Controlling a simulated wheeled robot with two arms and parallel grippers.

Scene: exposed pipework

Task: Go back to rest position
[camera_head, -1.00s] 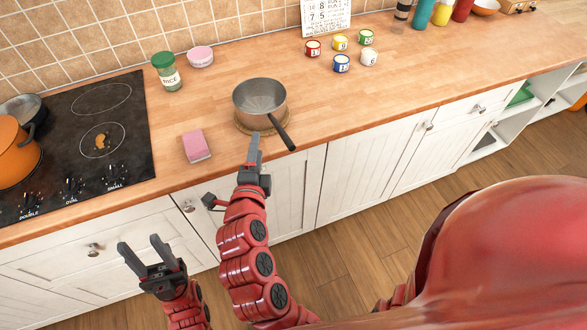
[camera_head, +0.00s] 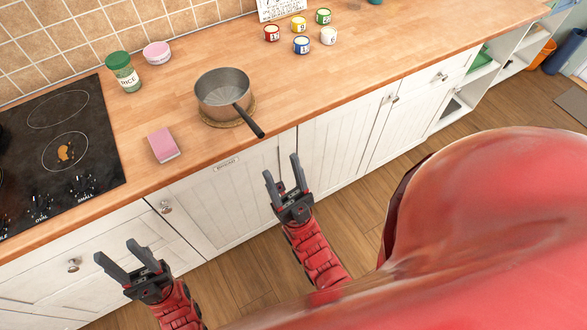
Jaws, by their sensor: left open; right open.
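My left gripper (camera_head: 128,262) is open and empty, in front of the white cabinet doors at the lower left. My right gripper (camera_head: 283,178) is open and empty, to the right of it, in front of the cabinets and below the counter's front edge. A grey saucepan (camera_head: 222,92) with a black handle stands on a round woven trivet (camera_head: 208,121) on the wooden counter. The handle sticks out toward the front edge. Neither gripper touches the pan or the counter.
A black stovetop (camera_head: 95,160) is at the left. A pink sponge (camera_head: 163,145), a green-lidded rice jar (camera_head: 122,72) and a pink-lidded tub (camera_head: 157,52) stand on the counter (camera_head: 330,90). Several small cans (camera_head: 302,44) stand further right. Wooden floor (camera_head: 355,218) is clear beside my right arm.

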